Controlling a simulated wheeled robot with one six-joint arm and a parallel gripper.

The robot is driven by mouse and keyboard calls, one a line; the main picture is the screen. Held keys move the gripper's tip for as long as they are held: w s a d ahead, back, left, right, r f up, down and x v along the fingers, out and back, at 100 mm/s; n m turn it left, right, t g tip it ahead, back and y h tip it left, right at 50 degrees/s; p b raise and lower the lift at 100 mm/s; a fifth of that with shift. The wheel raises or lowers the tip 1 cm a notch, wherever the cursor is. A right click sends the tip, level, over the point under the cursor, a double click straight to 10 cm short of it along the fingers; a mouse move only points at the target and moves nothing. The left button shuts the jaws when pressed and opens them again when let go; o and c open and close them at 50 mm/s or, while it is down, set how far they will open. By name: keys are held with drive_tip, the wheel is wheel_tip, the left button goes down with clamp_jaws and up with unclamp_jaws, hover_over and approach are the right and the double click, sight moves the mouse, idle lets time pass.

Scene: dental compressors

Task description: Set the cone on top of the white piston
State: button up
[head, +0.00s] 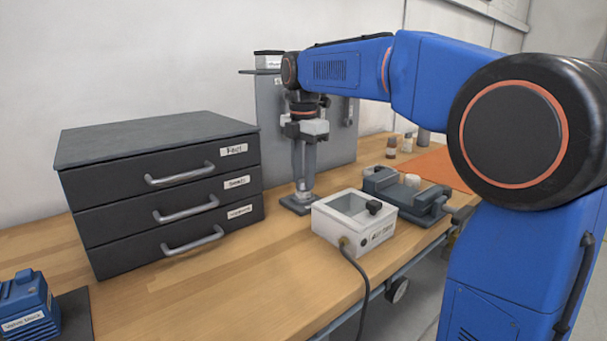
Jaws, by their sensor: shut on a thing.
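My gripper (304,185) points straight down above a dark square plate (292,207) on the bench, between the drawer cabinet and the white box. Its fingers are shut on a small greyish thing, which I take for the cone; the fingers hide most of it, and its outline is hard to make out. I cannot tell whether it touches anything below it. A short whitish cylinder (412,180), possibly the white piston, stands upright at the dark vise (400,194), to the right of my gripper.
A dark three-drawer cabinet (160,190) stands left. A white open-topped box (352,222) with a black cable is in front right of my gripper. A grey panel (275,130) rises behind. Small bottles (391,147) stand by an orange mat (440,167).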

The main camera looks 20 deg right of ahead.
drive_tip(key=shift+f, duration=0.3)
idle(1.4)
drive_tip(key=o, duration=1.6)
drive_tip(key=shift+r, duration=3.5)
